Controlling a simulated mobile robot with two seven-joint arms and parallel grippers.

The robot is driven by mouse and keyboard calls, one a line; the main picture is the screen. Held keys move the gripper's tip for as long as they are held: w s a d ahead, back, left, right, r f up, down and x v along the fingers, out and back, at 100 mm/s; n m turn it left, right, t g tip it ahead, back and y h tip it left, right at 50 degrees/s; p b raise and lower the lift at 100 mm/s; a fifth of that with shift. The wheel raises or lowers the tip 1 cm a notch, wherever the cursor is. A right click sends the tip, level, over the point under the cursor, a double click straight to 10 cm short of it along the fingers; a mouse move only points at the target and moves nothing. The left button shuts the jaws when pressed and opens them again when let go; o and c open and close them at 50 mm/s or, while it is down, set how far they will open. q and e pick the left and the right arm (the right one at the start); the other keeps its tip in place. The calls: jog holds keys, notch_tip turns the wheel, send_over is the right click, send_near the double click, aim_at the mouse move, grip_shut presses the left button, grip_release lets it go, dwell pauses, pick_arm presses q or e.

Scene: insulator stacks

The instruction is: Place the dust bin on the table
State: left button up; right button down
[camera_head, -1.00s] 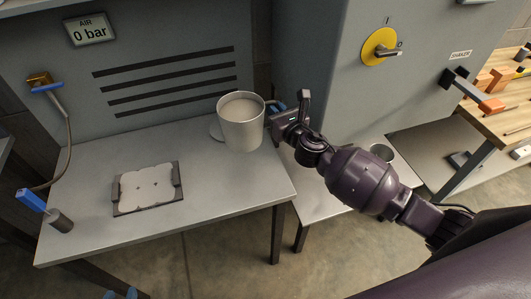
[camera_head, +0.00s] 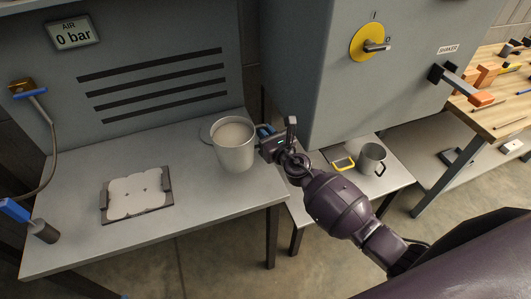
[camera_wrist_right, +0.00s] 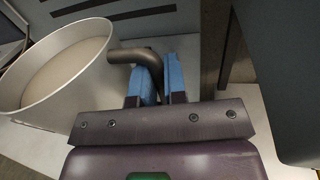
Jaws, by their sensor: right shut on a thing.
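The dust bin (camera_head: 234,155) is a pale grey round pail filled with light dust. My right gripper (camera_head: 274,146) is at the bin's right side. In the right wrist view, its blue fingers (camera_wrist_right: 161,84) are shut on the dark curved handle of the bin (camera_wrist_right: 62,72). My left gripper is not clearly in view.
A flat plate with a pale sheet (camera_head: 137,194) lies on the table's left part. A blue-handled tool (camera_head: 42,231) is at the left edge. A grey mug (camera_head: 371,158) stands on the lower side table. A grey cabinet (camera_head: 345,95) rises at the right.

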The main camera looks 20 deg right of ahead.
jog(key=shift+f+b, duration=1.1)
jog(key=shift+f, duration=0.6)
notch_tip(320, 180, down, 4)
jog(key=b, duration=0.3)
jog(key=shift+f+b, duration=0.1)
jog(key=shift+b, duration=0.2)
jog(key=shift+f, duration=0.1)
jog(key=c, duration=1.2)
grip_release()
jog(key=shift+o, duration=0.2)
